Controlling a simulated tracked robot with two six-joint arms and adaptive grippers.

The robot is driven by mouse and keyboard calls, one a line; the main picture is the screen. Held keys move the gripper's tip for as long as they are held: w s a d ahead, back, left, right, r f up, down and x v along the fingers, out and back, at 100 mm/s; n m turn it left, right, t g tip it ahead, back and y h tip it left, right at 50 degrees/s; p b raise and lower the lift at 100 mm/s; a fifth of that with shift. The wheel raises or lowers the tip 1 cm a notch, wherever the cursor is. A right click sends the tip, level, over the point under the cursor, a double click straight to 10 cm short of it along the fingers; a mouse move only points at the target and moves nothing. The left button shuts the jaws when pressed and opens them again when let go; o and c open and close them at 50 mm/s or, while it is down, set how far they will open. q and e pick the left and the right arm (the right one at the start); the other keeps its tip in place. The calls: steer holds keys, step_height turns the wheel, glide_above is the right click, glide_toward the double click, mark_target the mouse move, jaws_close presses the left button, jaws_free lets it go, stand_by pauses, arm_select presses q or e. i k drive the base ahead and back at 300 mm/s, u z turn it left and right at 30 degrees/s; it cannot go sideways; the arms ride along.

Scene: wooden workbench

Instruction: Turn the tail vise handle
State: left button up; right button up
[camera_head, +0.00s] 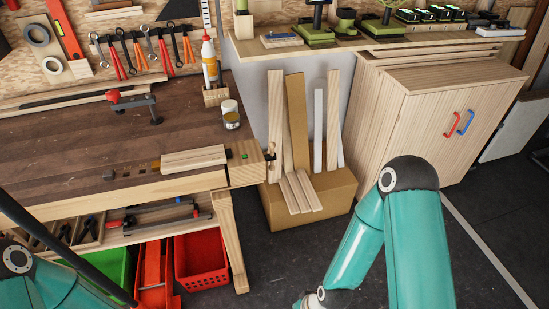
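The wooden workbench (60,165) fills the left of the head view. The tail vise (246,174) is the pale wooden block at its right front corner. The vise handle (270,157) is a small dark part on the block's right end face; its exact angle is too small to tell. A pale board (194,160) lies on the bench top just left of the vise. My teal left arm shows at the lower left and my teal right arm at the lower right. Neither gripper is in view, and nothing of mine touches the vise.
A cardboard box (333,205) with upright boards stands close to the right of the vise. A wooden cabinet (430,110) is behind my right arm. A red basket (203,262) sits under the bench. Dark floor (280,265) is clear before the box.

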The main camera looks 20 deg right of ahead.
mark_target(270, 157)
steer(key=z, duration=0.95)
steer(key=i, duration=0.15)
steer(key=u, duration=2.65)
steer(key=k, duration=1.05)
steer(key=z, duration=1.25)
steer(key=i, duration=0.9)
steer(key=u, duration=0.6)
